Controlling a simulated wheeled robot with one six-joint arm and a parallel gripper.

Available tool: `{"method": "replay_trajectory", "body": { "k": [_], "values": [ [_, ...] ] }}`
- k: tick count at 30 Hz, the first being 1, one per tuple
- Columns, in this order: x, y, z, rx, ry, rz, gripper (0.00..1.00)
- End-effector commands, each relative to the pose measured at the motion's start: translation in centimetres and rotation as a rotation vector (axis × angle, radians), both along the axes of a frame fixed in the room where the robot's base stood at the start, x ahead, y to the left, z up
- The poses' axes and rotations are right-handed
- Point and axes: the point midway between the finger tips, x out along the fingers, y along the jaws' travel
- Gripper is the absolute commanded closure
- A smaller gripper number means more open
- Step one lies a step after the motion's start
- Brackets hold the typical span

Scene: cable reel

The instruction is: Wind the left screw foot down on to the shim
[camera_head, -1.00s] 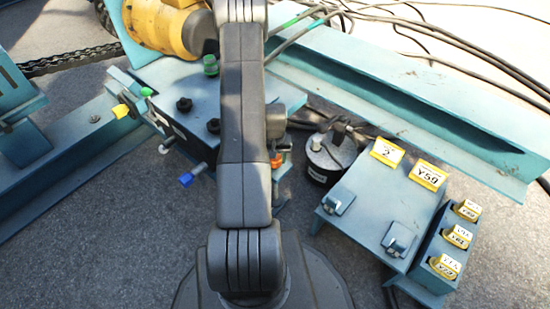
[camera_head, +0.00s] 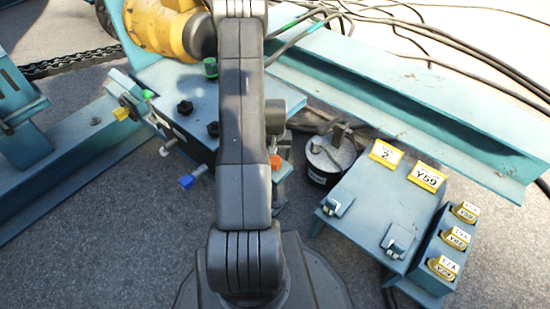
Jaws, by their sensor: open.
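A teal machine block (camera_head: 185,85) stands behind and left of my arm. I cannot tell which of these, if any, is the left screw foot. I cannot make out the shim. My gripper is not visible; my arm crosses the middle of the view and covers part of the block.
A teal bench (camera_head: 378,212) with yellow tags stands at right, beside a narrow tagged box (camera_head: 442,265). A grey canister (camera_head: 331,160) stands between the bench and the block. A long teal beam (camera_head: 410,95) and loose cables (camera_head: 450,40) lie behind. The floor at lower left is clear.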

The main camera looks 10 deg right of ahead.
Motion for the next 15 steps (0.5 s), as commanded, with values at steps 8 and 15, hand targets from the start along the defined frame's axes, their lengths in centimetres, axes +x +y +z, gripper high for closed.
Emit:
{"method": "replay_trajectory", "body": {
  "k": [8, 15],
  "values": [
    [0.1, 0.0, 7.0, -0.001, -0.003, 0.000, 0.33],
    [0.0, 0.0, 10.1, 0.000, -0.001, -0.001, 0.33]
  ]
}}
